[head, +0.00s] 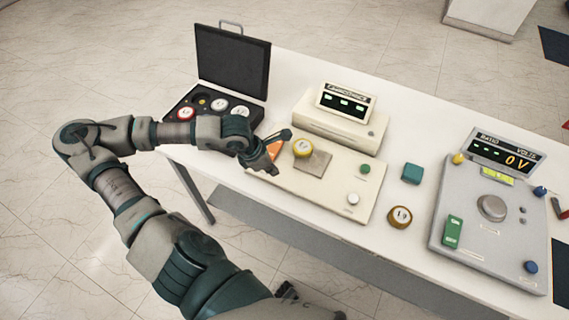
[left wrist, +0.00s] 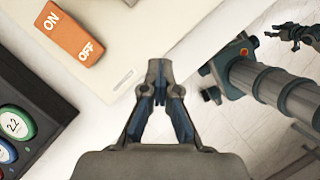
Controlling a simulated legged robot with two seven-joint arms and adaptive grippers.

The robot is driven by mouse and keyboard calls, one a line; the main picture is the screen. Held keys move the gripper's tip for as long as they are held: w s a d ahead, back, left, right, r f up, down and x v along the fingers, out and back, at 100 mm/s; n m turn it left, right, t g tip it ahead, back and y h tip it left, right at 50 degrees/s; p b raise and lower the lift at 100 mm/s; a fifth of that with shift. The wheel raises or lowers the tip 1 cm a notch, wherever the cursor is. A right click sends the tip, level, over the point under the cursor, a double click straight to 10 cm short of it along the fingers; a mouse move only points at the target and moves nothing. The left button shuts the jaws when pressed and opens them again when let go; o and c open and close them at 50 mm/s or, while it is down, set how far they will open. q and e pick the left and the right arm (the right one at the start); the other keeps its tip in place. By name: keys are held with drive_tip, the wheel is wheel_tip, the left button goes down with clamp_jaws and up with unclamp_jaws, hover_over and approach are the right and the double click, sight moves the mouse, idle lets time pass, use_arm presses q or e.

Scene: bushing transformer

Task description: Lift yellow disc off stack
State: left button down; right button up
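A disc with a yellow rim and pale top (head: 303,148) sits at the edge of a square grey pad (head: 316,162) on the low beige device (head: 325,190). I cannot tell whether another disc lies under it. My left gripper (head: 272,169) is left of the yellow disc, over the device's left end and apart from the disc. In the left wrist view its fingertips (left wrist: 158,70) meet with nothing between them. The yellow disc is not in that view. My right gripper (left wrist: 295,37) shows small at the upper right there; its finger opening is unclear.
An orange ON/OFF switch (left wrist: 72,34) is beside the left gripper. An open black case (head: 212,118) holds several discs at the back left. A brown-rimmed disc (head: 400,216) and teal block (head: 412,173) lie right of the device. A grey meter panel (head: 480,235) stands further right.

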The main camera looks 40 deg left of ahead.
use_arm(q)
drive_tip(key=shift+s+r, duration=0.1)
drive_tip(key=shift+s, duration=0.35)
drive_tip(key=shift+c, duration=1.9)
unclamp_jaws()
